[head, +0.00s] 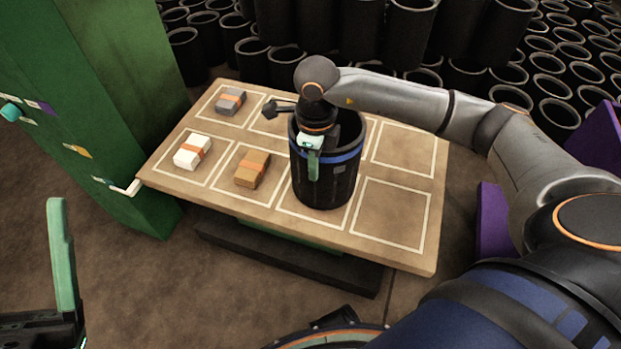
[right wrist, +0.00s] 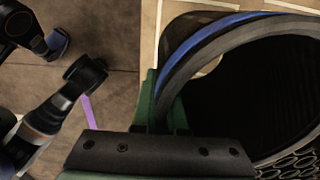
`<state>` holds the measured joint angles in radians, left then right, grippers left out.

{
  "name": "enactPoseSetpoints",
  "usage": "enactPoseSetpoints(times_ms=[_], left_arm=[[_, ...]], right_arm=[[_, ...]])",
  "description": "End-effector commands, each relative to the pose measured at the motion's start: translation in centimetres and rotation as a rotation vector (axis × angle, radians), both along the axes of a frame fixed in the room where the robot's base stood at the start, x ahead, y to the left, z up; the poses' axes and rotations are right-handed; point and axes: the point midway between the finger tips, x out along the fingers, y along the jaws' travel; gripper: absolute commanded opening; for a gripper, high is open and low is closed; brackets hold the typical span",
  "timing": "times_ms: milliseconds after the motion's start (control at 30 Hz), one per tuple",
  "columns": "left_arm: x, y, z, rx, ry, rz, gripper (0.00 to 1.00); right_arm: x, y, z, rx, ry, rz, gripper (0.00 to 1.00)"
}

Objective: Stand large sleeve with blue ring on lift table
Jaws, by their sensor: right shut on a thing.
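The large black sleeve (head: 325,182) with a blue ring (head: 347,157) below its rim is upright over the lift table (head: 395,258), at a front-row marked square right of the middle. Its base appears to meet the tabletop, but I cannot tell whether it bears fully. My right gripper (head: 313,163) points down at the rim and is shut on the near wall. In the right wrist view, the gripper's green fingers (right wrist: 165,112) straddle the wall beside the blue ring (right wrist: 205,38). My left gripper (head: 64,258) is at the lower left, away from the table and partly cut off.
White (head: 191,152), brown (head: 252,168) and grey (head: 231,101) blocks with orange bands sit in squares on the left. The right squares are empty. A green column (head: 95,110) stands left of the table. Many black sleeves (head: 400,35) crowd behind it.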

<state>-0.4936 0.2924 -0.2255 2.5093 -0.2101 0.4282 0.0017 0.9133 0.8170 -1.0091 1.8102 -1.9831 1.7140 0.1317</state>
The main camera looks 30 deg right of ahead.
Motion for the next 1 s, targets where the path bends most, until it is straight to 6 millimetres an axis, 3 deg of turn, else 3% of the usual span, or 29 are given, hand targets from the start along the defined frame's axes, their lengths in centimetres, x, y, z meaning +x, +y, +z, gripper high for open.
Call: enactPoseSetpoints(times_ms=[267,500,933,967,1000], left_arm=[[0.0,-0.2,-0.7,-0.009,0.009,-0.013,0.67],[0.1,-0.2,-2.2,-0.017,0.022,-0.021,0.67],[0.1,-0.3,-2.5,-0.018,0.028,-0.027,0.67],[0.1,-0.3,-2.4,-0.019,0.028,-0.028,0.67],[0.1,-0.3,-2.4,-0.018,0.027,-0.028,0.67]], right_arm=[[1.3,0.3,-1.2,0.001,-0.006,0.0,0.0],[1.4,0.3,-4.3,0.0,-0.004,0.001,0.0],[1.4,0.3,-4.8,0.0,-0.006,0.0,0.0],[1.3,0.3,-4.9,0.0,0.0,0.001,0.12],[1.3,0.3,-4.9,0.0,0.0,0.001,0.17]])
